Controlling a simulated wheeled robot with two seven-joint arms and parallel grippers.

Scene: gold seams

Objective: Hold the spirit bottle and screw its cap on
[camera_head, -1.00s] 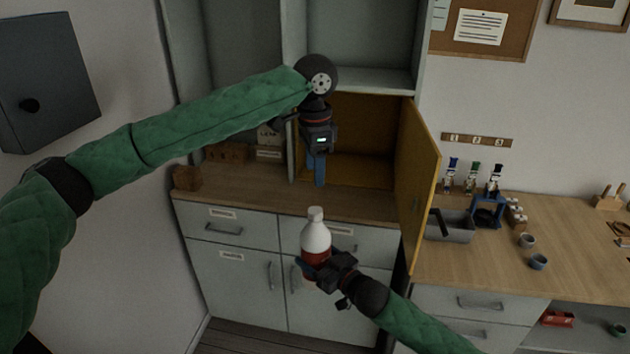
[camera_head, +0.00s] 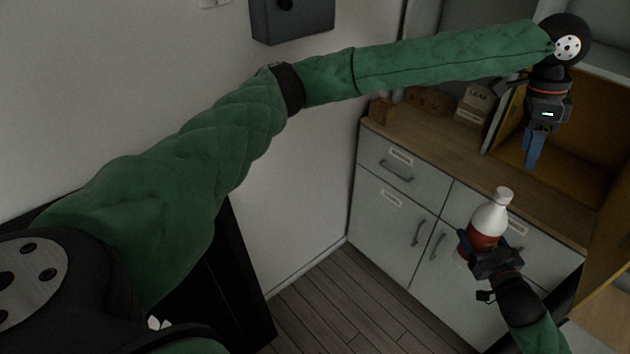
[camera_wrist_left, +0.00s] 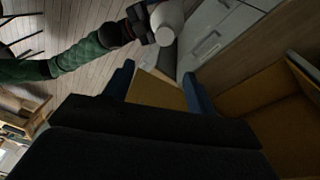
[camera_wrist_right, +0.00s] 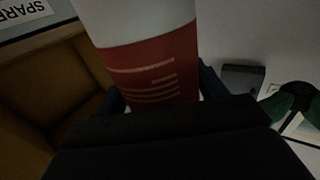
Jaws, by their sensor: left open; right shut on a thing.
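The spirit bottle (camera_head: 490,220) is white with a red label, tilted in the head view. A pale cap-like piece (camera_head: 504,194) tops its neck; I cannot tell whether it is screwed down. My right gripper (camera_head: 478,246) is shut around the bottle's lower body, in front of the drawers. The red label (camera_wrist_right: 155,72) fills the middle of the right wrist view. My left gripper (camera_head: 533,150) is open and empty, pointing down, above and to the right of the bottle. In the left wrist view the bottle's white upper part (camera_wrist_left: 168,20) shows beyond the fingers.
A wooden counter (camera_head: 425,135) over grey drawers and doors stands behind the bottle. An open yellow-lined cupboard (camera_head: 585,125) is behind my left gripper. Small wooden boxes (camera_head: 430,100) stand at the counter's back. Floor (camera_head: 340,300) is clear at lower middle.

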